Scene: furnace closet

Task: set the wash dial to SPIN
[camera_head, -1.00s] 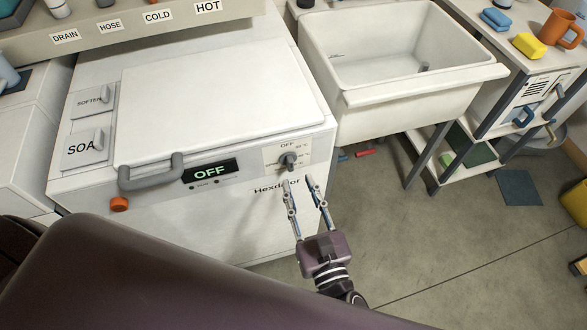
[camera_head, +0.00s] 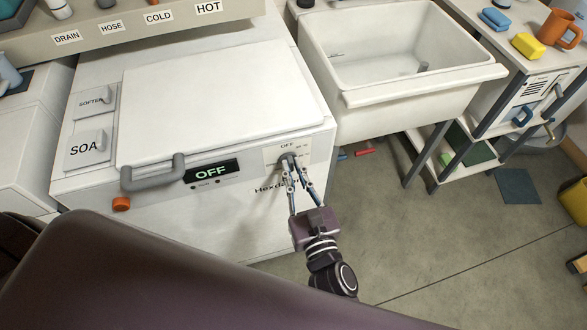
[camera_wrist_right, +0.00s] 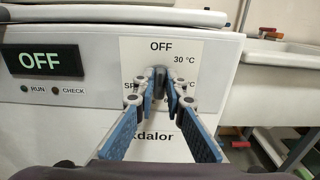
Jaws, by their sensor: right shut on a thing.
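The wash dial (camera_head: 288,158) is a dark grey knob on a pale plate at the right end of the washer's front panel. In the right wrist view the dial (camera_wrist_right: 159,77) stands under the printed word OFF, with 30 °C to its upper right and letters starting SP at its left, partly hidden. My right gripper (camera_head: 295,170) is shut on the dial, one finger on each side; its fingertips (camera_wrist_right: 159,88) also show in the wrist view. The washer display (camera_head: 211,170) reads OFF. My left gripper is not in view.
The washer lid handle (camera_head: 152,175) and an orange knob (camera_head: 121,204) are left of the display. A white sink (camera_head: 400,60) stands right of the washer. A shelf unit (camera_head: 490,110) is further right. The floor in front (camera_head: 430,250) is mostly clear.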

